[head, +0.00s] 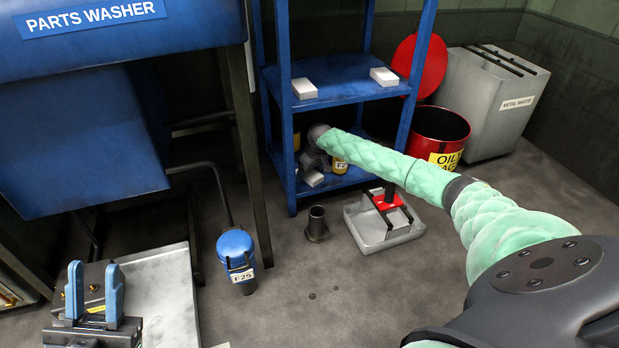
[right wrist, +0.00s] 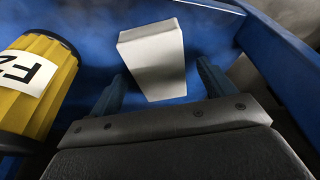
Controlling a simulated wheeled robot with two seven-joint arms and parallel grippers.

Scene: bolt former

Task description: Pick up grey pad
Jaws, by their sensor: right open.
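A light grey pad (right wrist: 153,60) stands on the blue shelf in the right wrist view, between the two blue fingers of my right gripper (right wrist: 162,82). The fingers are open, with gaps visible on both sides of the pad. In the head view the pad (head: 313,178) shows at the front of the lower shelf, just below my right gripper, whose fingers are hard to make out there. Two more pale blocks lie on the upper shelf, one on the left (head: 304,88) and one on the right (head: 384,76). My left gripper (head: 95,290) is open and empty at the lower left.
The blue rack's post (head: 287,120) and upper shelf (head: 340,92) frame the lower shelf. A grey tray (head: 372,232), a dark cylinder (head: 317,225) and a red bin (head: 428,128) stand on the floor.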

